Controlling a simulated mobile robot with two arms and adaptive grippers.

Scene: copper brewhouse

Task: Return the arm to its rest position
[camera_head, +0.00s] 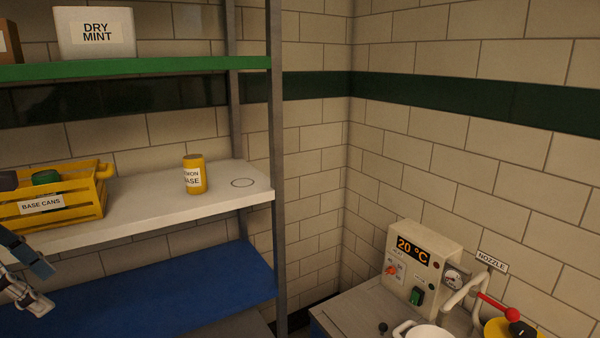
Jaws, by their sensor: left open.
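My left gripper (48,286) shows at the left edge, its two fingers spread apart with nothing between them. It is in front of the shelf unit, low and left of the yellow crate (88,211). The rest of the left arm is cut off by the frame edge. My right gripper is not in view. A yellow can labelled "LEMON BASE" (195,181) stands upright on the white shelf (140,205), left of a drawn circle (243,183) and apart from my gripper.
The crate, labelled "BASE CANS", holds a green-topped can (46,177). A green shelf (150,66) above bears a "DRY MINT" box (96,32); a blue shelf (190,295) lies below.

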